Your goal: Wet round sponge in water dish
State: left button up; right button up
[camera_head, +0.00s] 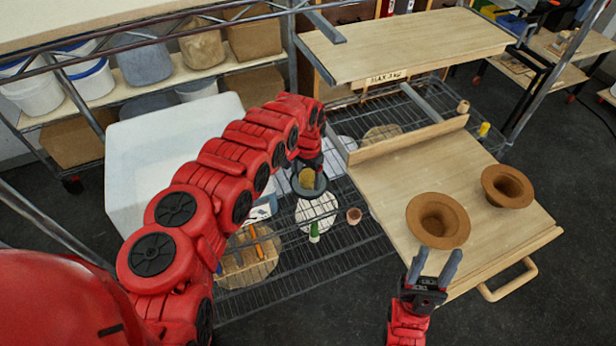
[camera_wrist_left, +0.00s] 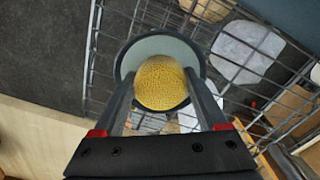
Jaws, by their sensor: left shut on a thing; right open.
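The round yellow sponge (camera_wrist_left: 161,84) is pinched between the two fingers of my left gripper (camera_wrist_left: 160,92). In the head view the sponge (camera_head: 307,179) shows below the red left arm. The round water dish (camera_wrist_left: 135,58) has a dark rim and a pale grey inside. It lies right behind the sponge in the wrist view and around it in the head view (camera_head: 318,190). I cannot tell whether the sponge touches the water. My right gripper (camera_head: 434,266) is open and empty, in front of the wooden board.
The wooden board (camera_head: 400,182) carries two brown flared clay pieces (camera_head: 438,220) (camera_head: 507,186). A wire shelf (camera_head: 345,250) lies below, with pale round discs and a small brown pot (camera_head: 354,216). A white box (camera_head: 150,150) stands at left. Another wooden shelf (camera_head: 420,45) is behind.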

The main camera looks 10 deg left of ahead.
aim_at(307, 175)
pick_arm(q)
jog(key=shift+r+p, duration=0.5)
jog(key=shift+r, duration=0.05)
jog(key=shift+r+p, duration=1.85)
jog(key=shift+r, duration=1.1)
jog(key=shift+w+a+b, duration=0.15)
jog(key=shift+b, duration=0.2)
jog(key=a+r+n+b, duration=0.5)
jog(key=r+b, duration=0.4)
jog(key=b, duration=0.1)
jog(key=shift+a+r+n+b, duration=0.2)
jog(key=shift+r+n+b, duration=0.05)
jog(key=shift+n+b, duration=0.15)
